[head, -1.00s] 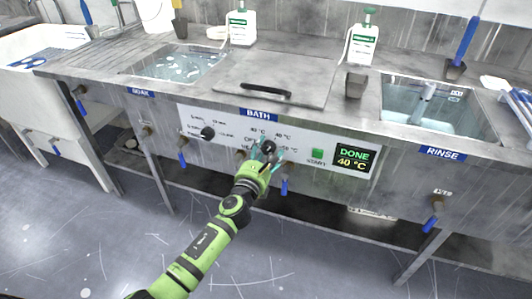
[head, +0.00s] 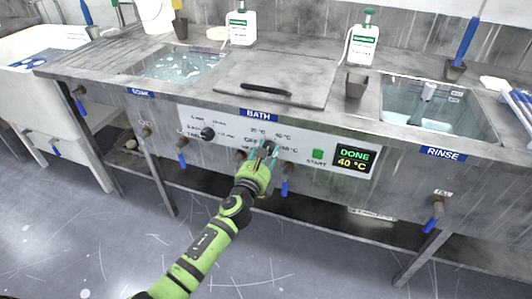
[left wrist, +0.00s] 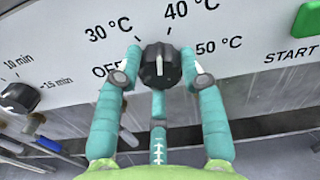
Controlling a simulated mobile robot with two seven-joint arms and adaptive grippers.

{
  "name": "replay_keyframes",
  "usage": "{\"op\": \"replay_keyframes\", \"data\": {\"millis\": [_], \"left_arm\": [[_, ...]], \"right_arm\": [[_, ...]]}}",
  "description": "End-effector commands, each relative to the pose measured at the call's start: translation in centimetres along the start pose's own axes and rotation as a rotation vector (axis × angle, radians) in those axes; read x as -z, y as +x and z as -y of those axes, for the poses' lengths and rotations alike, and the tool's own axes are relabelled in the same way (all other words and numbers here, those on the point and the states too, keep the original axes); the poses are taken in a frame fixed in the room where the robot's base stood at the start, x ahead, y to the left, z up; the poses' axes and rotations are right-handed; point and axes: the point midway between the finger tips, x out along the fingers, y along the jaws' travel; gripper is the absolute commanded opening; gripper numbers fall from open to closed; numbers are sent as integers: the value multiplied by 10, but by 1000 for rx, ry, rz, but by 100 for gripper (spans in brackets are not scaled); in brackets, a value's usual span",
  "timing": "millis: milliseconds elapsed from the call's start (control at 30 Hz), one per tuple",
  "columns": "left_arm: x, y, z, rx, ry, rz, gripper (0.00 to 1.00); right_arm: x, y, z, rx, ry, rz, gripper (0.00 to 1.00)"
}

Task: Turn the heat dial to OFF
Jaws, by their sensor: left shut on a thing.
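The heat dial (left wrist: 160,68) is a black knob with a white line on the white BATH panel (left wrist: 70,50). In the left wrist view its line stands near vertical, its upper end between the 30 °C and 40 °C labels. The OFF label (left wrist: 102,70) is at the dial's left, partly hidden by a finger. My left gripper (left wrist: 160,72) has its teal fingers on both sides of the dial, shut on it. In the head view the gripper (head: 264,153) covers most of the dial. My right gripper is not in view.
A second black dial (head: 208,133), with minute marks, sits left on the panel. Right are a green START button (head: 318,154) and a display (head: 354,158) reading DONE, 40 °C. Blue-handled valves (head: 285,186) hang below. A lid (head: 275,80) covers the bath above.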

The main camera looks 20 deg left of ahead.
Motion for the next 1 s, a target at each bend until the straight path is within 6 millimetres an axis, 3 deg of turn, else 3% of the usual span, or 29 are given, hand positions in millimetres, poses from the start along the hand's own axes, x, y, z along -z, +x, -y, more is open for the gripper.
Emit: {"op": "replay_keyframes", "data": {"millis": [600,1000], "left_arm": [[4,-1,2,-1,-591,-7,7],[4,-1,3,-2,-973,-8,7]], "right_arm": [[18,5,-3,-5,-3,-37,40],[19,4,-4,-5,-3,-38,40]]}}
